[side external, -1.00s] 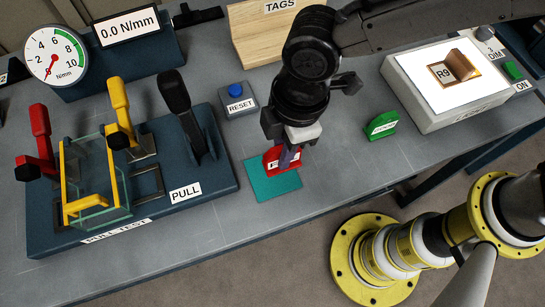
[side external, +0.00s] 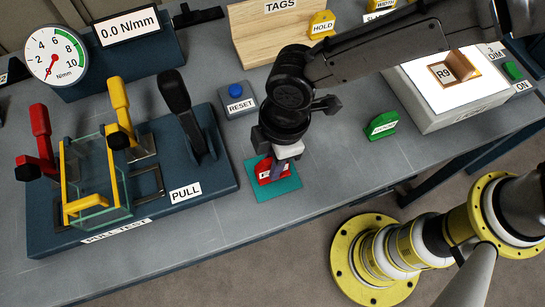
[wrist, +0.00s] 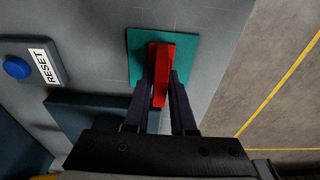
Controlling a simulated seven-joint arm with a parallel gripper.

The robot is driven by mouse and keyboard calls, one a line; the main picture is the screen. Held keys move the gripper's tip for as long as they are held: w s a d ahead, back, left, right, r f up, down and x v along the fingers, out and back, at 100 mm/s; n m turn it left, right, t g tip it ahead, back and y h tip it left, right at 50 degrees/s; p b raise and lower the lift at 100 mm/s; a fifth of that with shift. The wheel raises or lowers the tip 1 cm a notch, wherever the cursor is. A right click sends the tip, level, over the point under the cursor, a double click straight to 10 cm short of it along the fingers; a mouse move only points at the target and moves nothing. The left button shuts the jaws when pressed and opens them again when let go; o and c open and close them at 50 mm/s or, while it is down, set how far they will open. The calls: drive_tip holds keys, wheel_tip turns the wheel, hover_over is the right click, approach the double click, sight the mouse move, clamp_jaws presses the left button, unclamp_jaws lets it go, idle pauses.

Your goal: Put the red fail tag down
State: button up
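The red fail tag (side external: 264,169) is at my gripper (side external: 277,172), over the teal mat (side external: 286,189) on the bench. In the wrist view the red tag (wrist: 161,58) stands between the two dark fingers of my gripper (wrist: 161,82), which lie close against its two sides. The teal mat (wrist: 183,48) shows around the tag there. The tag is low, at or just above the mat; I cannot tell whether its base touches. Part of its label is hidden by a finger.
A green tag (side external: 381,125) stands on the bench to the right. The reset button (side external: 237,100) and pull-test fixture (side external: 130,185) lie to the left. A wooden tag rack (side external: 262,40) with a yellow hold tag (side external: 321,24) is behind. The bench's front edge is close to the mat.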

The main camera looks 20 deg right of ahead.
drive_tip(key=o, duration=0.3)
drive_tip(key=shift+r, duration=0.1)
wheel_tip(320, 180, up, 12)
drive_tip(key=d, duration=0.1)
drive_tip(key=shift+d, duration=0.25)
